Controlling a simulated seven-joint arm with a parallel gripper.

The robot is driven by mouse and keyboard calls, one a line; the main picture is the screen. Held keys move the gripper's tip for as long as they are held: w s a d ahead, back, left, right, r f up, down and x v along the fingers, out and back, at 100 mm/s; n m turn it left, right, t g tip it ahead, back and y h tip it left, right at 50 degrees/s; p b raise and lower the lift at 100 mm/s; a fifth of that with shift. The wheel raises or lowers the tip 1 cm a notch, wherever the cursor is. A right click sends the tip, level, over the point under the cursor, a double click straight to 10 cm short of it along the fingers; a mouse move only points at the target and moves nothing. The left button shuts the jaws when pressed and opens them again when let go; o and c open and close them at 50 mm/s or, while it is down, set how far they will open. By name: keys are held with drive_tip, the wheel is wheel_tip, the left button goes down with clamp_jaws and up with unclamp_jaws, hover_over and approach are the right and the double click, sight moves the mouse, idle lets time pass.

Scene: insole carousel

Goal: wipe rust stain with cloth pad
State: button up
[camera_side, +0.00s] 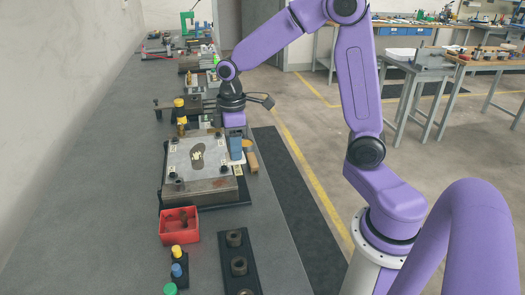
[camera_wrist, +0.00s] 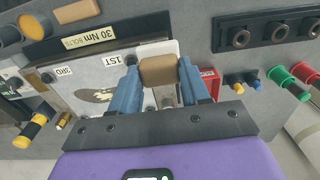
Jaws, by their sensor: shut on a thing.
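My gripper (camera_side: 236,150) is at the right edge of a grey metal plate on a block (camera_side: 215,180), fingers pointing down. In the wrist view, the blue fingers of my gripper (camera_wrist: 160,75) are shut on a tan-brown pad (camera_wrist: 160,69). The pad is hidden in the side view. A dark oval patch (camera_side: 205,161) with pale bits lies near the plate's middle. It also shows left of the fingers in the wrist view (camera_wrist: 88,97). I cannot tell which part of it is rust. My gripper is to its right in the side view; contact with the plate is unclear.
Dark bolts stand at the plate's corners. A tan block (camera_side: 253,161) lies right of the plate. A red bin (camera_side: 180,228), a black strip with sockets (camera_side: 238,266) and coloured-handled tools (camera_side: 177,270) are in front. A yellow-topped tool (camera_side: 180,108) stands behind.

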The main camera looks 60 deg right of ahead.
drive_tip(key=shift+w+a+f, duration=0.15)
drive_tip(key=shift+w+a, duration=0.05)
drive_tip(key=shift+w, duration=0.75)
drive_tip(key=shift+s+f, duration=0.1)
drive_tip(key=shift+f, duration=3.55)
drive_tip(key=shift+w+a+f, duration=0.3)
drive_tip(key=shift+w+a, duration=0.45)
drive_tip(key=shift+w, duration=0.05)
drive_tip(key=shift+c, duration=0.4)
drive_tip(key=shift+w+a, duration=1.65)
drive_tip(key=shift+s+d, duration=2.35)
drive_tip(key=shift+r, duration=4.1)
drive_tip(key=shift+f, duration=0.2)
